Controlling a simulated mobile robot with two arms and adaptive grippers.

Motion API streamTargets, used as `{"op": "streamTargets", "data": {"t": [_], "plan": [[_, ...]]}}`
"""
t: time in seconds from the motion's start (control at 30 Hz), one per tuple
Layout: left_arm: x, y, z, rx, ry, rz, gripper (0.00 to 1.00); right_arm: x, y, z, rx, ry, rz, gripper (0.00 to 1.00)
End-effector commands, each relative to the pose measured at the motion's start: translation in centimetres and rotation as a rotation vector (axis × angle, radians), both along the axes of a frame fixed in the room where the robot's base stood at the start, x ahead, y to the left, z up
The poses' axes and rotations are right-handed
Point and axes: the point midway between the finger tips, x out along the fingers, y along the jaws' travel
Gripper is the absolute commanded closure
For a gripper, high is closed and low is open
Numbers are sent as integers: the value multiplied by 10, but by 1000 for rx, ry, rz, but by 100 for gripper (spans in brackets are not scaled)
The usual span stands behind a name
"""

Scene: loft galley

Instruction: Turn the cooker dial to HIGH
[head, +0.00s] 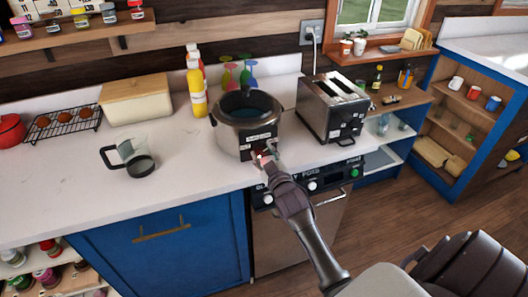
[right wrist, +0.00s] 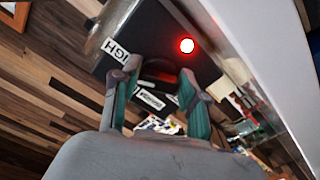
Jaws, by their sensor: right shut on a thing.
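The cooker (head: 247,112) is a round steel pot with a dark inside, standing on the white worktop. Its dark front panel (right wrist: 150,45) fills the upper middle of the right wrist view. My right gripper (head: 264,157) is at the cooker's front panel. In the right wrist view its two fingers (right wrist: 158,85) are closed around the dark dial, which they partly hide. The dial's pointer setting cannot be made out. My left gripper is not in view.
A steel toaster (head: 332,106) stands right of the cooker. A glass jug (head: 132,158) and a bread box (head: 136,98) are to the left. Worktop between jug and cooker is clear. An oven with knobs (head: 312,185) is below.

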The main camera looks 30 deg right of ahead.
Motion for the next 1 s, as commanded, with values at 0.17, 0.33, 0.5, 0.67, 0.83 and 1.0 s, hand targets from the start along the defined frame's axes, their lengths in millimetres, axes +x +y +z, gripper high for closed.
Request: {"op": "streamTargets", "data": {"t": [0.17,0.33,0.5,0.67,0.83,1.0], "plan": [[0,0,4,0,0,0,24,0,1,-1,102,-20,-1,91],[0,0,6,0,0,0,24,0,1,-2,162,-35,-1,91],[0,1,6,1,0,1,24,0,1,-2,193,-42,-1,91],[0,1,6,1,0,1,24,0,1,-2,203,-45,-1,91],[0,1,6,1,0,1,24,0,1,-3,204,-45,-1,91],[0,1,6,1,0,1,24,0,2,-3,203,-44,0,48]]}}
